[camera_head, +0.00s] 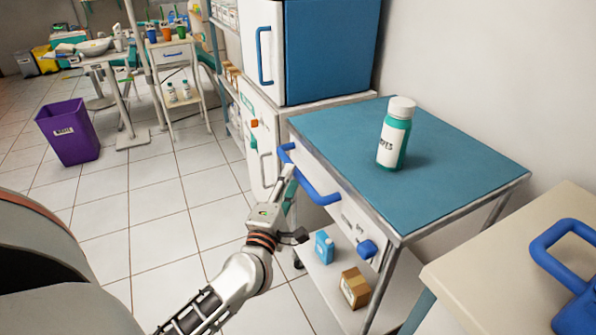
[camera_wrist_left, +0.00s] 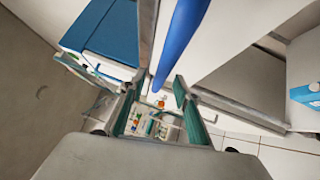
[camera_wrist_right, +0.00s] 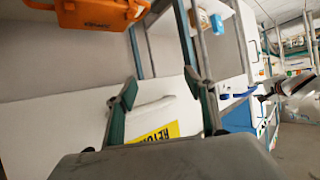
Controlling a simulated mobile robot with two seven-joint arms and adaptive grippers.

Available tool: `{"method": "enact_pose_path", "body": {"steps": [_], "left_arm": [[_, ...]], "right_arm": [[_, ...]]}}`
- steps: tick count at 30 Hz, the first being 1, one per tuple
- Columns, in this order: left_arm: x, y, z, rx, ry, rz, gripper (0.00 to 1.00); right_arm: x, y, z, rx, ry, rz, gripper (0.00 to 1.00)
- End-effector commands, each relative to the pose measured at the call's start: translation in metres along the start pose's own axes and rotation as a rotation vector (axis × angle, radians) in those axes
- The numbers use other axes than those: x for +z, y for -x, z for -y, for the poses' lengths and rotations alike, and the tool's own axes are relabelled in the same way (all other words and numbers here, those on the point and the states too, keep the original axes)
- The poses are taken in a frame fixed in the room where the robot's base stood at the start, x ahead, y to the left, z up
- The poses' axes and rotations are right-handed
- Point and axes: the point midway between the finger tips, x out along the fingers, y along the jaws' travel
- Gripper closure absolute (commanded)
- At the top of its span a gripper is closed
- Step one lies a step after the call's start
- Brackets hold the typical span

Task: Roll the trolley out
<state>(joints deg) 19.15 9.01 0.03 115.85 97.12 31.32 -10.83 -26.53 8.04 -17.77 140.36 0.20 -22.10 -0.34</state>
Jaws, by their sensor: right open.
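The trolley has a teal-blue top (camera_head: 340,135), pale metal legs, a white front and a lower shelf (camera_head: 325,285). A blue bar handle (camera_head: 318,190) runs along its front; it also shows as a blue bar in the left wrist view (camera_wrist_left: 183,40). My left gripper (camera_head: 288,176) is at the handle's far part. In the left wrist view its fingers (camera_wrist_left: 156,100) are apart, with the bar's far end showing between them; contact cannot be told. My right gripper (camera_wrist_right: 160,95) is open and empty in the right wrist view, and out of the head view.
A green bottle (camera_head: 394,140) with a white cap stands on the trolley top. A blue carton (camera_head: 324,247) and a brown box (camera_head: 354,288) sit on its shelf. A beige table (camera_head: 480,270) is close at right, a cabinet (camera_head: 262,130) behind.

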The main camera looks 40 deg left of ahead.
Motion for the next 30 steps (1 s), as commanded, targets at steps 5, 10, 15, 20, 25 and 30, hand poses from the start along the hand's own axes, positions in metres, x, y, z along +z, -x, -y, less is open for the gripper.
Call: {"method": "enact_pose_path", "body": {"steps": [5,10,15,20,25,30], "left_arm": [[0.000,-0.025,0.002,-0.002,-0.003,0.001,0.68],[0.000,-0.036,0.003,-0.003,-0.004,0.001,0.68],[0.000,-0.038,0.002,-0.003,-0.004,0.001,0.68],[0.000,-0.038,0.002,-0.003,-0.004,0.002,0.79],[0.000,-0.038,0.002,-0.003,-0.004,0.002,1.00],[0.000,-0.038,0.002,-0.003,-0.004,0.002,1.00]], "right_arm": [[0.001,-0.001,0.001,-0.001,-0.006,0.000,0.47],[0.000,-0.001,0.001,-0.002,-0.008,-0.002,0.47],[0.000,-0.001,0.001,-0.002,-0.009,-0.002,0.47],[0.000,-0.001,0.001,-0.002,-0.009,-0.003,0.47],[0.000,-0.001,0.001,-0.002,-0.009,-0.003,0.47],[-0.001,-0.001,0.001,-0.002,-0.009,-0.005,0.47]]}}
